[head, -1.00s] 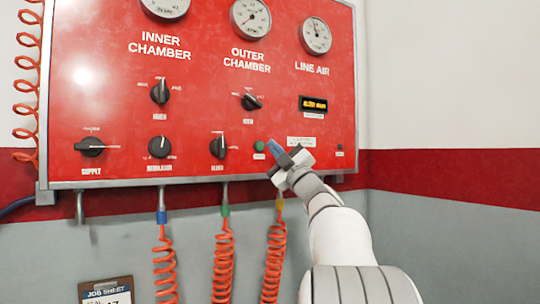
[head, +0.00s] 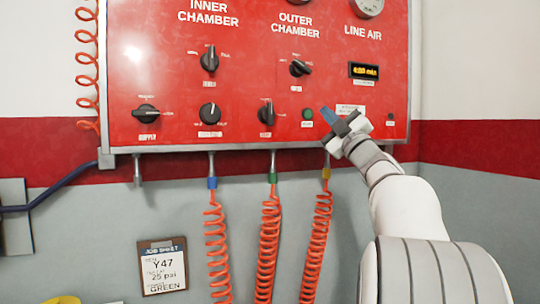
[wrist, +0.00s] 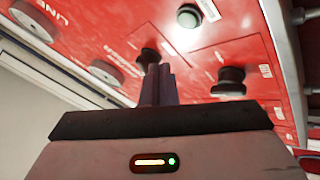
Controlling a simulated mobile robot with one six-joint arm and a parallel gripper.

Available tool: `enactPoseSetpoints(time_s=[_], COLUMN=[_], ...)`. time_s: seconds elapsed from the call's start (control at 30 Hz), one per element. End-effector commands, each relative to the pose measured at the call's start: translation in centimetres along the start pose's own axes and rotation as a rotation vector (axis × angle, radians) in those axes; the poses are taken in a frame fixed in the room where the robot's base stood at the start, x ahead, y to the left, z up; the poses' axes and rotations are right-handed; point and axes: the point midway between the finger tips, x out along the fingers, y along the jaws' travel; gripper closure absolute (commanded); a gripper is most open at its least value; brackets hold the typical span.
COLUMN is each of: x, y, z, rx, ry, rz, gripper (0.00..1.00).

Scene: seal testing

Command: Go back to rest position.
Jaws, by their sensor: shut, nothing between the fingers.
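My gripper (head: 328,116) is shut and empty, with its blue fingers together. It is raised in front of the red panel (head: 180,95), just right of the green button (head: 307,114), and appears apart from it in the head view. In the wrist view, the shut fingers (wrist: 158,85) point toward the panel face, with knobs around them. My arm reaches up from the lower right of the head view.
Black knobs (head: 209,59) and gauges (head: 365,6) cover the panel. An amber display (head: 364,71) seems to read 4:00 min. Coiled orange hoses (head: 270,245) hang below. A job sheet (head: 162,267) hangs lower left. The wall at right (head: 480,70) is bare.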

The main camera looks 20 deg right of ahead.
Motion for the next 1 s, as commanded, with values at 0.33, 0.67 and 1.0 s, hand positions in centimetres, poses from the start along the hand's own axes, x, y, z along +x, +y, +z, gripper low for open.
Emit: enactPoseSetpoints(time_s=[0.33, 0.67, 1.0], x=[-0.8, -13.0, -33.9], y=[-3.8, -20.1, -34.1], z=[0.8, 1.8, -4.5], rx=[0.127, 0.483, 0.673], ry=[-0.201, -0.884, -1.494], rz=[0.015, -0.143, -0.524], gripper=[1.0, 1.0, 1.0])
